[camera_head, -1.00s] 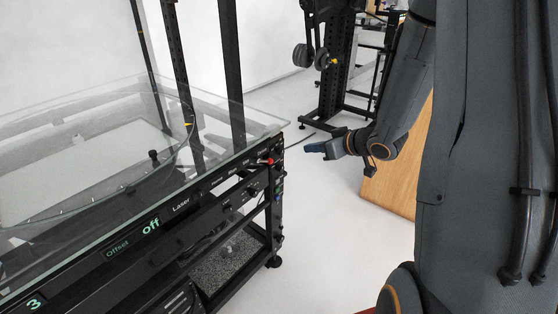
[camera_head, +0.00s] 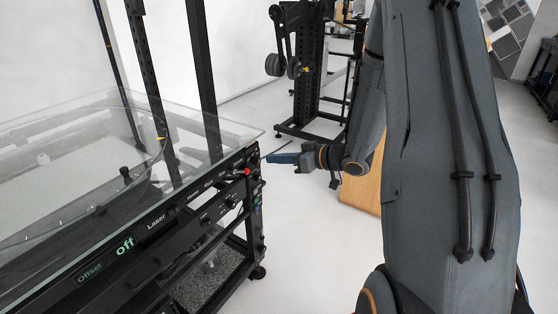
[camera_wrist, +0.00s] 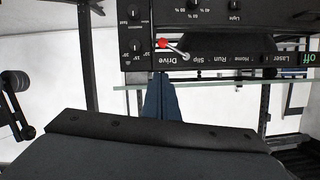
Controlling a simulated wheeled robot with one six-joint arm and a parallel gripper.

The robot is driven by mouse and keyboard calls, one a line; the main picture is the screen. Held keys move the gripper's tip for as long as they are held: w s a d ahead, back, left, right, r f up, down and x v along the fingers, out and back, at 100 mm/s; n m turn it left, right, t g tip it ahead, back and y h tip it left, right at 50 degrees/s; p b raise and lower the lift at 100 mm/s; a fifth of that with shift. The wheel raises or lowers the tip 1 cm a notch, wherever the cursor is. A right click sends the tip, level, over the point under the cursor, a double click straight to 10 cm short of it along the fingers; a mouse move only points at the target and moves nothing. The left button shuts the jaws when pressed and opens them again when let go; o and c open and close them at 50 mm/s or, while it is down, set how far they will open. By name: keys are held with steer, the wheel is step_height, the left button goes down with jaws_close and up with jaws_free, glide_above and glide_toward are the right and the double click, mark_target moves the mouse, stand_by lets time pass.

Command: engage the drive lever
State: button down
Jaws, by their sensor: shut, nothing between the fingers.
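The drive lever has a red knob (camera_head: 247,172) at the right end of the turntable's front panel. In the wrist view the panel is upside down, and the lever's red knob (camera_wrist: 163,43) and short metal rod stand by the label "Drive". My gripper (camera_head: 270,158) has blue fingers, shut and empty, pointing left toward the panel. In the head view its tip is a little right of and above the knob, with a small gap. In the wrist view the fingers (camera_wrist: 160,80) point up at the panel, with the tip just below the knob.
A glass top (camera_head: 200,128) overhangs the panel's upper edge. Displays on the panel (camera_head: 150,228) read "Offset" and "off". A black stand (camera_head: 305,80) with round weights is behind, and a wooden board (camera_head: 362,190) is behind my arm. The floor right of the turntable is clear.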

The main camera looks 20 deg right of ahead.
steer(key=w+a+f, duration=0.5)
steer(key=shift+w+a+f, duration=0.2)
steer(key=shift+w+f, duration=0.1)
steer(key=shift+a, duration=0.1)
stand_by(0.4)
